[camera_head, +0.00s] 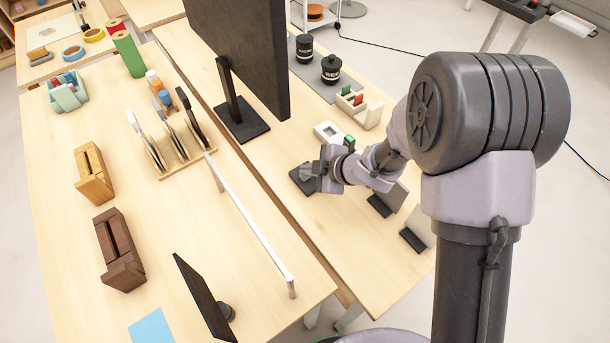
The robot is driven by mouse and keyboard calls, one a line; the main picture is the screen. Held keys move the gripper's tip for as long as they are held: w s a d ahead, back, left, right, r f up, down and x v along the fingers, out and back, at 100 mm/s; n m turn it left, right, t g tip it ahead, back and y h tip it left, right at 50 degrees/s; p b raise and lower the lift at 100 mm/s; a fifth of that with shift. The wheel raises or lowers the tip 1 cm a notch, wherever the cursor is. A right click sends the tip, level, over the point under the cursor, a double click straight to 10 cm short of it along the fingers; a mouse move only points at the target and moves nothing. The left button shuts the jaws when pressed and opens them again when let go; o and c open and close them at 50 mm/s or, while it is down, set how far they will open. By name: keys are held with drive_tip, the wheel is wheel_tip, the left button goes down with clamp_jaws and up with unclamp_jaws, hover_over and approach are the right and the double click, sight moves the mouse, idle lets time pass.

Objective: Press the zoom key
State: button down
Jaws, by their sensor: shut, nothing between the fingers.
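My gripper (311,172) is shut and empty. It reaches leftward over the right-hand table, its fingertips at or just above a small dark block (297,182). I cannot tell whether they touch it. The gripper hides part of the block, and no zoom key can be made out on it. A small white box (327,131) with a pale panel lies just behind the gripper. A green piece (349,141) shows beside it, close to my wrist. No key labels are readable at this size.
A large dark screen (243,50) stands left of the gripper. Two black canisters (330,69) and a cream holder (359,105) stand farther back. Small dark-based panels (380,205) stand in front. A metal rail (250,222) edges the left table. Bare tabletop lies around (335,235) the front.

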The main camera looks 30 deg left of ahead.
sight(308, 178)
idle(0.4)
drive_tip(key=shift+f+b, duration=0.35)
drive_tip(key=shift+f, duration=0.15)
drive_tip(key=shift+r+p, duration=0.5)
drive_tip(key=shift+p, duration=0.05)
wheel_tip(308, 178, up, 6)
drive_tip(key=p, duration=0.6)
drive_tip(key=shift+r, duration=0.15)
drive_tip(key=shift+f, duration=0.2)
